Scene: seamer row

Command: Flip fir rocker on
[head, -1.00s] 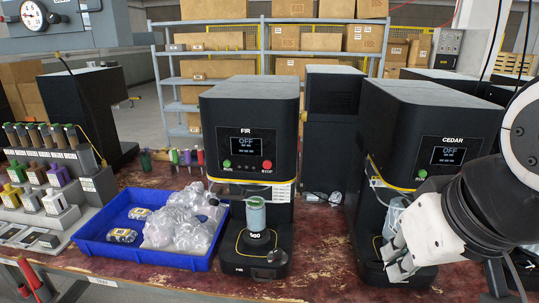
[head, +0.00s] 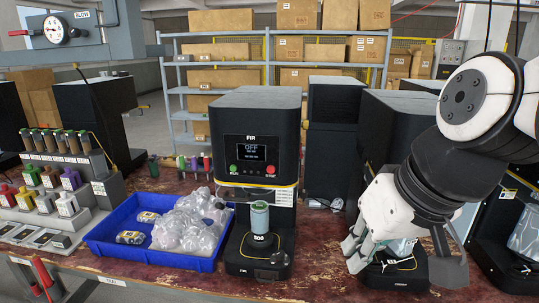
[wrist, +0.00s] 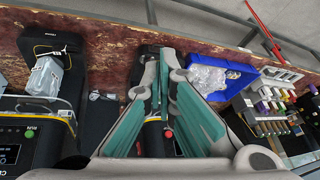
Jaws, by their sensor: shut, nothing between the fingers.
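The FIR machine (head: 256,125) is a black seamer in the middle of the head view. Its screen (head: 252,149) reads OFF, with a green RUN button and a red button below. A grey-green can (head: 259,217) stands upright on its base. A small grey part, perhaps the rocker (head: 279,258), sits at the base's front right corner; its position is too small to tell. My gripper (head: 352,255) is right of the FIR base, apart from it, in front of the neighbouring machine. In the wrist view my gripper (wrist: 161,58) is shut and empty, its fingers partly hiding the FIR machine.
A blue tray (head: 103,252) with clear bags stands left of the FIR machine. A grey rack (head: 75,222) of coloured blocks stands far left.

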